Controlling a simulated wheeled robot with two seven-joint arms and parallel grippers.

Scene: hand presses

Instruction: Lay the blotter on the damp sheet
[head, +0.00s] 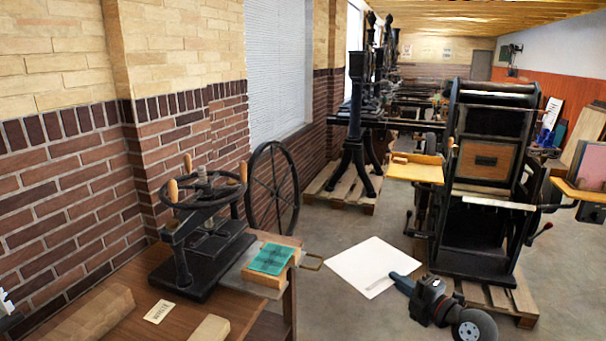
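A large blank white sheet (372,266), which looks like the blotter, hangs flat in the air to the right of the table. My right gripper (402,281) appears shut on its right edge. A small hand press (197,240) stands on the wooden table. I cannot pick out a separate damp sheet. My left gripper is not clearly visible.
The table (130,318) also holds a lettered card (159,311) and pale wooden blocks (208,330). A metal handle (312,262) sticks out beside the teal piece. A large black press (480,180) stands on a pallet at right. Open floor lies between.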

